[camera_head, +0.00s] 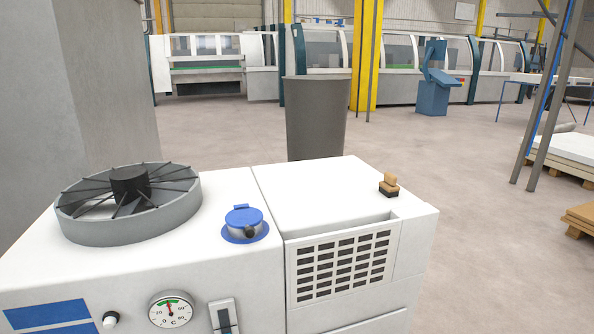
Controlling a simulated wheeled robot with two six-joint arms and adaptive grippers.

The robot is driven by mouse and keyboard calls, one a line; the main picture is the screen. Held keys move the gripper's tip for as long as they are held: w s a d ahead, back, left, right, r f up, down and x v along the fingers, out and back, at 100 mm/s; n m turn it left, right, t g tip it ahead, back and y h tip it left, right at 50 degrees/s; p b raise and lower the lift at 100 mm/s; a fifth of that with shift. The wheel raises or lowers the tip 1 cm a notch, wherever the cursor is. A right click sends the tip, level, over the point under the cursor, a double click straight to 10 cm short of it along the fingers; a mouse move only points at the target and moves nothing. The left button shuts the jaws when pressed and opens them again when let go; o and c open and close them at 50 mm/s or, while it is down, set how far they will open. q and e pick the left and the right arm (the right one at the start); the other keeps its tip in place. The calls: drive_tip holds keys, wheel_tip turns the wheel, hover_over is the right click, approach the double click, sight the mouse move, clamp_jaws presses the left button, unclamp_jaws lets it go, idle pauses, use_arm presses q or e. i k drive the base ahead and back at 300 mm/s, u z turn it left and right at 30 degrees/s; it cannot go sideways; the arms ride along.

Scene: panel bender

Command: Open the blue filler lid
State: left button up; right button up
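The blue filler lid (244,215) sits on a short metallic neck with a blue base flange (232,236), on the top of a white machine cabinet (225,190). A dark round part (250,231) shows on the front right side of the neck. Neither of my grippers is in view.
A round grey fan housing (80,232) stands left of the lid. A wooden-handled stamp-like object (389,185) lies on the cabinet's right part. A grey bin (316,118) stands behind the cabinet, and a grey column (105,90) rises at left.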

sight(243, 217)
drive_tip(key=k, duration=0.5)
drive_tip(key=z, duration=1.85)
drive_tip(key=i, duration=1.2)
drive_tip(key=u, duration=1.85)
